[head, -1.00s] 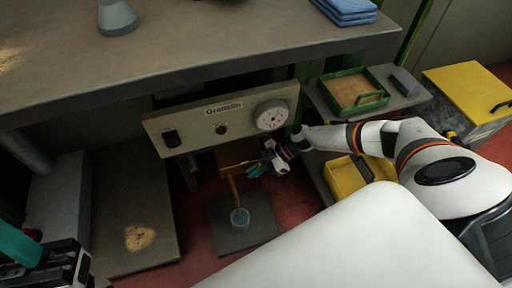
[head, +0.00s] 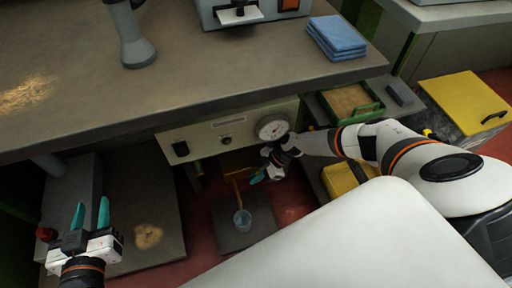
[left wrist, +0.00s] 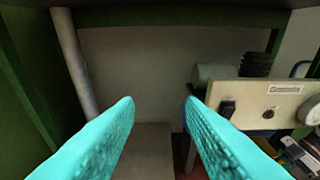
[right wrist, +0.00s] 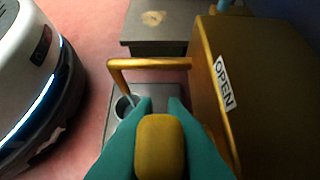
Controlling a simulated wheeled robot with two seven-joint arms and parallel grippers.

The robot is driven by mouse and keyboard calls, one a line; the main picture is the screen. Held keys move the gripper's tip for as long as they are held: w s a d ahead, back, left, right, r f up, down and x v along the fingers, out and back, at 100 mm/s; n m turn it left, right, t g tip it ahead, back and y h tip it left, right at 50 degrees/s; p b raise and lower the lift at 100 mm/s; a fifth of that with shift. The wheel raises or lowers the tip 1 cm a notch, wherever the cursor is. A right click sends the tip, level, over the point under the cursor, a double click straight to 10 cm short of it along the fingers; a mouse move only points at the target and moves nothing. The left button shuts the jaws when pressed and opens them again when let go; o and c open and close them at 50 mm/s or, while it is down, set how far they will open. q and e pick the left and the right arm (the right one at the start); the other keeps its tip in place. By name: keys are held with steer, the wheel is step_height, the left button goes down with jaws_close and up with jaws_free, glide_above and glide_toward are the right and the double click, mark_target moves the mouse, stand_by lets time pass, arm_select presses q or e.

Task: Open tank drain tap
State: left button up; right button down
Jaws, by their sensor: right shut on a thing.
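The brass tank (right wrist: 245,60) with an OPEN label (right wrist: 223,82) fills the right of the right wrist view. A brass spout pipe (right wrist: 150,64) bends out from it. The yellow tap handle (right wrist: 160,148) is between the teal fingers of my right gripper (right wrist: 160,120), which is shut on it. In the head view my right gripper (head: 262,177) is under the control panel, beside the pipe (head: 236,185). A clear cup (head: 242,218) stands below the pipe. My left gripper (head: 90,216) is open and empty at the lower left, away from the tap.
The control panel (head: 210,146) with a dial (head: 272,127) hangs under the bench (head: 200,75). A blue cloth stack (head: 337,38) lies on the bench. A green tray (head: 352,103) and yellow bin (head: 342,178) are at the right. A grey platform (head: 145,200) is at left.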

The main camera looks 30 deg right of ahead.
arm_select(q)
steer(key=shift+s+a+f+g+y+p, duration=0.15)
steer(key=shift+s+a+f+g+y, duration=0.1)
steer(key=shift+s+f+g, duration=0.45)
steer(key=shift+s+a+f+g+y+p, duration=0.2)
steer(key=shift+f+g, duration=0.3)
steer(key=shift+f, duration=0.35)
arm_select(e)
steer(key=c, duration=1.5)
jaws_free()
steer(key=shift+a, duration=0.1)
